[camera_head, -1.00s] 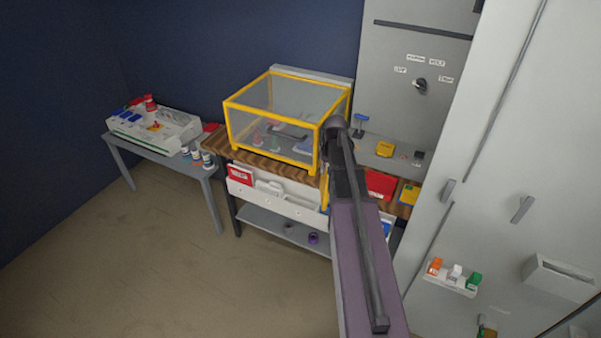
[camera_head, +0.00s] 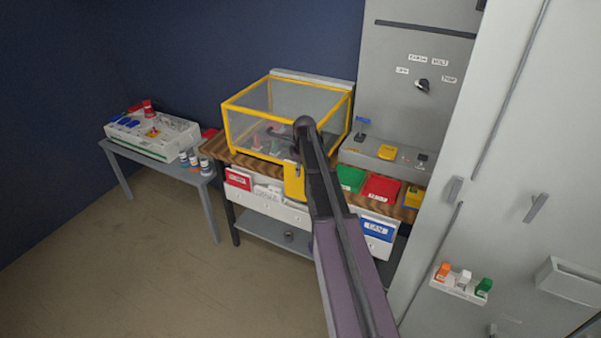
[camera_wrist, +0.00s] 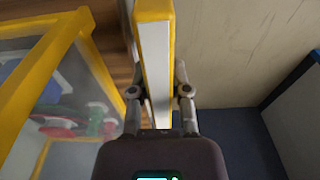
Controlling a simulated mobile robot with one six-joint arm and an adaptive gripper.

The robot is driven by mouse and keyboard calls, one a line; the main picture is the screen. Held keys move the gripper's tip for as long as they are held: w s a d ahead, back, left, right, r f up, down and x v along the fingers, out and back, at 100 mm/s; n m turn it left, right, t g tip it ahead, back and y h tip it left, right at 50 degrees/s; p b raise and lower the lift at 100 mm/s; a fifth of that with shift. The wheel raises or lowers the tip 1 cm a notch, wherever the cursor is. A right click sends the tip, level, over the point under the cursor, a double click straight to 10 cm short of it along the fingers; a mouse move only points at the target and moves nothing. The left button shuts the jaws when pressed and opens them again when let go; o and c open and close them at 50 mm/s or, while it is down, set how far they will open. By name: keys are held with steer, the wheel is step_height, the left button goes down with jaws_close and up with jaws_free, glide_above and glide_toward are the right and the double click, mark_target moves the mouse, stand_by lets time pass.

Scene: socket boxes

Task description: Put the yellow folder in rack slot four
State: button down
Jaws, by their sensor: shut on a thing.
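The yellow folder (camera_head: 294,183) hangs upright at the front of the bench, just left of my arm. In the wrist view it is a yellow cover with a white page edge (camera_wrist: 154,60) between my fingers. My gripper (camera_wrist: 160,92) is shut on it; my arm hides the gripper in the head view. The white rack (camera_head: 262,203) runs along the bench front, below and around the folder in the picture. A red folder (camera_head: 238,179) stands in its left end and a blue folder (camera_head: 376,229) at its right. My arm hides the rack's middle, and slot marks are too small to read.
A yellow-framed clear box (camera_head: 240,140) stands on the bench close behind the folder. A grey lower shelf (camera_head: 258,229) lies under the rack. The floor at left is clear.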

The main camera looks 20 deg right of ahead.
mark_target(299, 199)
steer(key=shift+f, duration=0.1)
stand_by(0.3)
steer(key=shift+f+b, duration=1.75)
steer(key=shift+b, duration=0.15)
steer(key=shift+s, duration=0.1)
steer(key=shift+f, duration=0.2)
steer(key=shift+f+b, duration=0.7)
steer(key=shift+b, duration=0.15)
steer(key=shift+f, duration=0.1)
steer(key=shift+f+b, duration=2.4)
steer(key=shift+b, duration=0.1)
steer(key=shift+f, duration=0.15)
